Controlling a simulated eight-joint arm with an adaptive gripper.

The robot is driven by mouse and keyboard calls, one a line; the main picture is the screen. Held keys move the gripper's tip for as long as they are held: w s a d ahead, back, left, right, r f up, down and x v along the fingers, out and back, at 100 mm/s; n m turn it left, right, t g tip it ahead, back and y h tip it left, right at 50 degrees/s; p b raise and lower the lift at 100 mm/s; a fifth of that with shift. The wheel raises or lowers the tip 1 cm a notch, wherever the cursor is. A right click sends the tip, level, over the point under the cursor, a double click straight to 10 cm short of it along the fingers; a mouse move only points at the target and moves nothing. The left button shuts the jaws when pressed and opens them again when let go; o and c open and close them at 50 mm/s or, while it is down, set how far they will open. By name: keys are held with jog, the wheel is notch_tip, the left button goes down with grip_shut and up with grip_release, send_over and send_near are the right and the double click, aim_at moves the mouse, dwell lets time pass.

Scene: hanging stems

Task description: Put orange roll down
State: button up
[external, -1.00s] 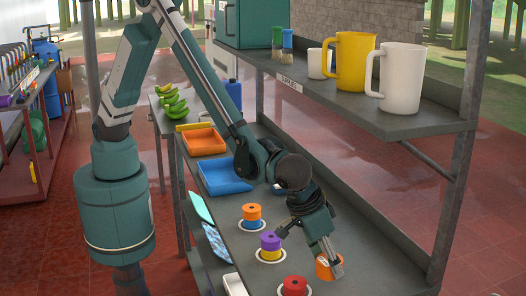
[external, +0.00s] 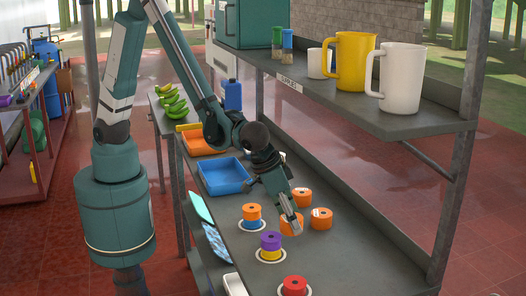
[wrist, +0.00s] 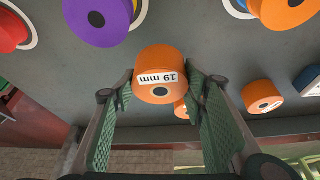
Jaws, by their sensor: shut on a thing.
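My gripper (external: 293,218) is shut on an orange roll (external: 287,229) low over the grey bench top. In the wrist view the green finger pads of my gripper (wrist: 160,84) sit on both sides of this roll (wrist: 158,62), which has a white "19 mm" label. Whether it touches the bench, I cannot tell. Two other orange rolls stand just beyond, one behind (external: 302,196) and one to the right (external: 323,217). In the wrist view one shows at the right (wrist: 262,95); another is mostly hidden behind the held roll (wrist: 181,112).
To the left stand an orange-on-blue stack (external: 251,212), a purple-on-yellow stack (external: 270,241) and a red roll (external: 293,284), each on a white ring. A blue tray (external: 224,187) and an orange tray (external: 200,151) lie farther back. The bench's front right is clear.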

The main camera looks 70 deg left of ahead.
jog(key=shift+s+a, duration=0.1)
jog(key=shift+a, duration=0.5)
jog(key=w+d, duration=0.5)
jog(key=w, duration=0.1)
jog(key=w+d, duration=0.6)
jog(key=shift+d+p, duration=0.1)
jog(key=shift+p, duration=0.2)
jog(key=shift+w+d, duration=0.1)
jog(key=shift+w, duration=0.05)
jog(key=shift+w+d, duration=0.2)
jog(key=shift+w, duration=0.05)
jog(key=shift+s+x, duration=0.2)
jog(key=shift+x, duration=0.9)
jog(key=shift+d+f, duration=0.15)
jog(key=shift+f, duration=0.65)
jog(key=shift+f, duration=0.2)
